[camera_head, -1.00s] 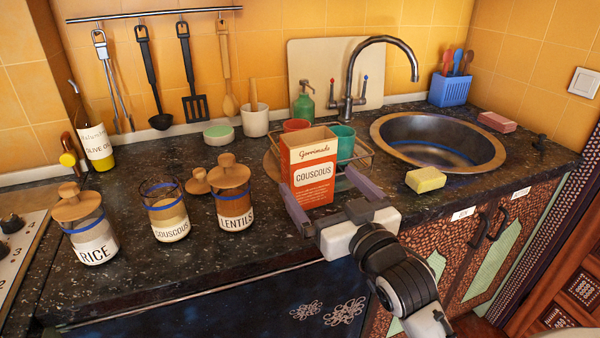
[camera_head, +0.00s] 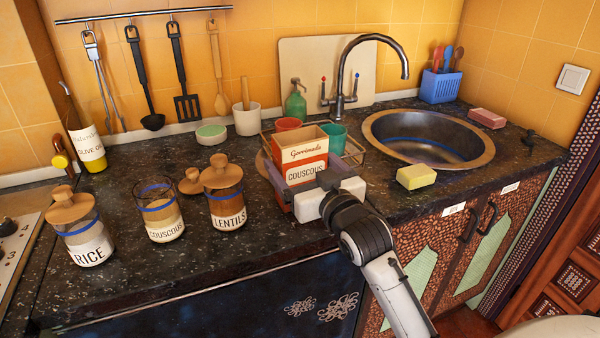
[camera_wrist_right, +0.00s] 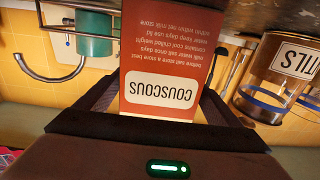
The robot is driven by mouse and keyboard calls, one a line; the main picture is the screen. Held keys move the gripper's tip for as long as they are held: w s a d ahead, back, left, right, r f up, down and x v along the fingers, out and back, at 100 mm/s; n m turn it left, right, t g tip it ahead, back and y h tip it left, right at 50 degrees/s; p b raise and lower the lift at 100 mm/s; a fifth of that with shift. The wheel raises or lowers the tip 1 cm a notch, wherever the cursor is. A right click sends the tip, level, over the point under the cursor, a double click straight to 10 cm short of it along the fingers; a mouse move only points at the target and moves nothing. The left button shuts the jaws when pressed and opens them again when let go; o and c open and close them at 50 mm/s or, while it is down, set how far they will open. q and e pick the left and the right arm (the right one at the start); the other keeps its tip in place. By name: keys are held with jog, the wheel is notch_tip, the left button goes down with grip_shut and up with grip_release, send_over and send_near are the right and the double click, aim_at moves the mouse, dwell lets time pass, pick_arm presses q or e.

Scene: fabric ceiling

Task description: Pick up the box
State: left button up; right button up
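The box is an orange and cream carton labelled COUSCOUS (camera_head: 301,155), standing upright with an open top on the counter. It stands in front of a wire rack that holds cups. My right gripper (camera_head: 303,188) is low at the front of the box, with its fingers reaching along its two sides. In the right wrist view the box (camera_wrist_right: 168,60) appears upside down between the spread fingers (camera_wrist_right: 160,95). The fingers look open around it; firm contact on both sides is not clear. My left gripper is not in view.
Jars of rice (camera_head: 80,228), couscous (camera_head: 160,212) and lentils (camera_head: 225,197) stand left of the box. A red cup (camera_head: 288,124) and a teal cup (camera_head: 335,137) are behind it. A yellow sponge (camera_head: 416,177) and the sink (camera_head: 428,137) lie to the right.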

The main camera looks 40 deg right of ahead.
jog(key=c, duration=0.9)
notch_tip(320, 180, up, 10)
jog(key=shift+r+p, duration=0.1)
jog(key=shift+p, duration=0.7)
